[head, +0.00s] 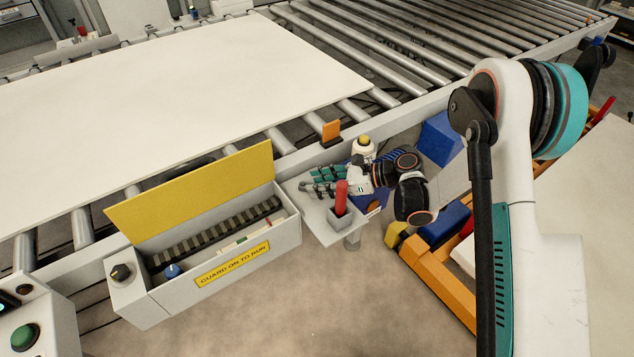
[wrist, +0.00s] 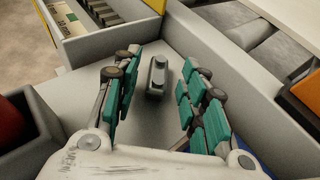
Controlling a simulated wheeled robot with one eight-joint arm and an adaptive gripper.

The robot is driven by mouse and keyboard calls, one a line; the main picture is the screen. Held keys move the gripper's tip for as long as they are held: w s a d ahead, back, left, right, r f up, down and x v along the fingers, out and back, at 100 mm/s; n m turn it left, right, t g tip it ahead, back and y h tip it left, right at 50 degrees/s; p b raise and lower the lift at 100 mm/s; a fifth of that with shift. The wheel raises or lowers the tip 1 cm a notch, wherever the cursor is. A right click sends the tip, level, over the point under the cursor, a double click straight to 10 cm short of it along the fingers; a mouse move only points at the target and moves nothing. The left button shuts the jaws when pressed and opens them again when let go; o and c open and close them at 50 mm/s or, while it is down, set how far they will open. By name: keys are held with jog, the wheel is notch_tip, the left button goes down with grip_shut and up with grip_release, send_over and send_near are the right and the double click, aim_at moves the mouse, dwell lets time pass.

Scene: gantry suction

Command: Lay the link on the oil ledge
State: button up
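The link (wrist: 157,76) is a small grey piece with two rounded ends. In the wrist view it lies on the flat grey oil ledge (wrist: 150,125), which also shows in the head view (head: 311,209) beside the guard box. My gripper (wrist: 160,58) is over the ledge with its teal-padded fingers spread. The link is between the fingers, toward their tips, with a visible gap on both sides. In the head view my gripper (head: 309,180) reaches in from the right, and I cannot make out the link there.
A red-handled item (head: 341,192) stands in a grey cup at the ledge's front. A yellow-capped bottle (head: 363,148) is behind my gripper. The open box with its yellow lid (head: 190,190) borders the ledge on the left. An orange block (head: 331,131) sits on the conveyor rail.

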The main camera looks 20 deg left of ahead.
jog(key=p+v, duration=0.3)
jog(key=v, duration=0.8)
jog(key=shift+r+p, duration=0.1)
jog(key=shift+p, duration=0.2)
jog(key=s+d+r+n+t+h, duration=0.25)
jog(key=d+r, duration=0.25)
jog(key=r, duration=0.4)
jog(key=s+d+r+n+t+h, duration=0.2)
jog(key=d+r+n+h, duration=0.25)
jog(key=r, duration=0.35)
jog(key=s+d+r+n+t+h, duration=0.2)
jog(key=s+d+n, duration=0.3)
jog(key=s+d, duration=0.3)
jog(key=s+d+r+n+t+h, duration=0.2)
jog(key=s+d+r+n+h, duration=0.2)
jog(key=s+d, duration=0.4)
jog(key=s+n, duration=0.1)
jog(key=s, duration=0.2)
jog(key=shift+s+d+h, duration=0.2)
jog(key=shift+s+h, duration=0.05)
jog(key=shift+h, duration=0.15)
